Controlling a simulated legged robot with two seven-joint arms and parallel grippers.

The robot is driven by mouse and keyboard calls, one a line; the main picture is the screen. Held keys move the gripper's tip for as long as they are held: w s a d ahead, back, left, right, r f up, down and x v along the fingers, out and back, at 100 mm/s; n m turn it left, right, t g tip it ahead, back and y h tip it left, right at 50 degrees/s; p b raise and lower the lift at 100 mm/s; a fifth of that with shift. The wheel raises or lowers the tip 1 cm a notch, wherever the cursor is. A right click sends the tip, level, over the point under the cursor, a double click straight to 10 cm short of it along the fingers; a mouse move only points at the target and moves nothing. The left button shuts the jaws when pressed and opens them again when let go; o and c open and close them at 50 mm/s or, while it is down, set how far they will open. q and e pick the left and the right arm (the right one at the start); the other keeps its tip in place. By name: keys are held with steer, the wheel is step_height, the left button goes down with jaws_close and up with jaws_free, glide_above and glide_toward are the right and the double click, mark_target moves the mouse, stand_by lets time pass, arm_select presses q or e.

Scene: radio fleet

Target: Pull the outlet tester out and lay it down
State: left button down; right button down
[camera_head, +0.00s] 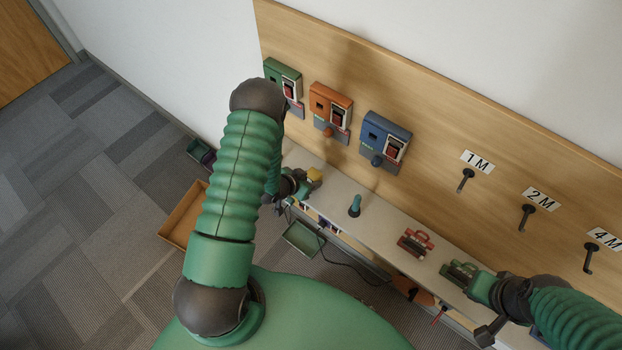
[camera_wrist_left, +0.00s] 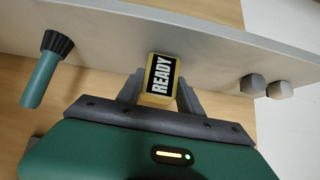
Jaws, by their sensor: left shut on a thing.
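A small yellow block, which looks like the outlet tester (camera_head: 315,174), is over the left part of the narrow pale shelf (camera_head: 385,225). The left wrist view shows its dark face marked READY (camera_wrist_left: 160,75). My left gripper (camera_head: 305,180) is shut on this block, with one finger on each side of it (camera_wrist_left: 158,92). I cannot tell whether the block touches the shelf or sits in an outlet. My right gripper (camera_head: 472,279) is low at the right, beside a green handled piece (camera_head: 458,270); its fingers are unclear.
A teal peg (camera_head: 355,206) stands on the shelf, right of the block. A red handled piece (camera_head: 416,242) lies farther right. Green (camera_head: 283,84), orange (camera_head: 330,108) and blue (camera_head: 385,140) boxes hang on the wooden board. Several labelled hooks (camera_head: 527,215) stick out at right.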

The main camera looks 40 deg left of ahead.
arm_select(q)
steer(key=shift+a+f, duration=0.1)
steer(key=shift+a, duration=0.35)
steer(key=c, duration=0.7)
jaws_free()
steer(key=shift+a+f, duration=0.2)
steer(key=shift+a, duration=0.5)
steer(key=shift+d+r, duration=0.25)
steer(key=shift+d, duration=0.45)
steer(key=shift+s+d+r, duration=0.15)
steer(key=shift+r, duration=0.05)
steer(key=p+v, duration=0.3)
steer(key=v, duration=1.3)
steer(key=s+d+r+g+b, duration=0.1)
steer(key=d+r+g+b, duration=0.1)
steer(key=d, duration=0.4)
steer(key=s+d+r+n+g+y+b, duration=0.1)
steer(key=d+r+g+b, duration=0.1)
steer(key=d+r+g, duration=0.2)
steer(key=shift+s+d+r, duration=0.4)
steer(key=shift+d+r, duration=0.65)
steer(key=shift+r, duration=0.75)
arm_select(e)
steer(key=shift+a+f, duration=0.2)
steer(key=shift+a, duration=0.3)
steer(key=shift+a+f, duration=0.15)
steer(key=shift+a, duration=0.35)
